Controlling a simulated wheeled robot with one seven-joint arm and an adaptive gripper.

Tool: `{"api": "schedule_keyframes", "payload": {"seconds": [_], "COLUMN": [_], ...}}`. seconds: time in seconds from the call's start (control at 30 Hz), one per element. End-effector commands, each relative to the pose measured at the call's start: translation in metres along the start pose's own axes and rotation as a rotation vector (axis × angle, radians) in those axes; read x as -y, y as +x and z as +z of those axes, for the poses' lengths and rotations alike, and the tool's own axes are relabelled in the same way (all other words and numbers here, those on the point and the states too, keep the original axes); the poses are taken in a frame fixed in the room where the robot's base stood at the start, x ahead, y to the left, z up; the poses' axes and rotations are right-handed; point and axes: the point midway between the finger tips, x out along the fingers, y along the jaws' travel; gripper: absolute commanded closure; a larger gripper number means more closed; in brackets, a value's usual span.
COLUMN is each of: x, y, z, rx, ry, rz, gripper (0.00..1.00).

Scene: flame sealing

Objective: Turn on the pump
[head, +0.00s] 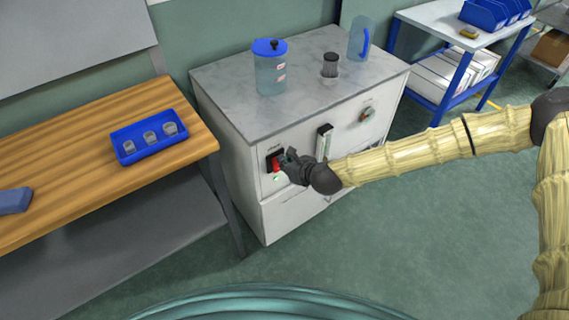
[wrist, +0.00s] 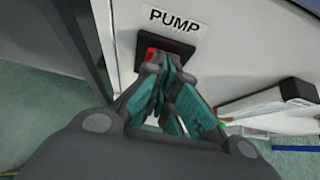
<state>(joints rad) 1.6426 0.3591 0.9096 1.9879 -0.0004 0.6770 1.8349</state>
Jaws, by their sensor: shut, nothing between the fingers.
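The pump switch (head: 275,163) is a red rocker in a black frame on the front of the white cabinet (head: 233,157). A green light shows just below it in the head view. In the wrist view the switch's black frame (wrist: 182,48) sits under a label reading PUMP (wrist: 174,20). A bit of red (wrist: 151,54) shows at its left. My gripper (head: 287,160) is shut and empty, with its fingertips (wrist: 160,66) right at the switch. They hide most of the rocker. I cannot tell whether they touch it.
A blue-lidded jar (head: 270,70), a dark-topped cup (head: 330,65) and a clear jug (head: 358,40) stand on the cabinet top. A wooden bench (head: 60,205) with a blue tray (head: 150,150) is at left.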

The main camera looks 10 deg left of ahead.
Motion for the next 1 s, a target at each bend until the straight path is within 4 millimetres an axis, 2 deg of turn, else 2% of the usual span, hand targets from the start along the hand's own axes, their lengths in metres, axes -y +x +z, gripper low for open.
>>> {"api": "schedule_keyframes", "payload": {"seconds": [0.17,0.4,0.8,1.0], "x": [0.000,0.002,-0.002,-0.002], "y": [-0.004,-0.027,-0.095,-0.116], "z": [-0.004,-0.021,-0.001,0.003], "rx": [-0.001,-0.001,0.002,0.001], "ry": [0.001,-0.001,-0.010,-0.009], "rz": [0.002,0.008,0.015,0.015], "gripper": [1.00,1.00,1.00,1.00]}}
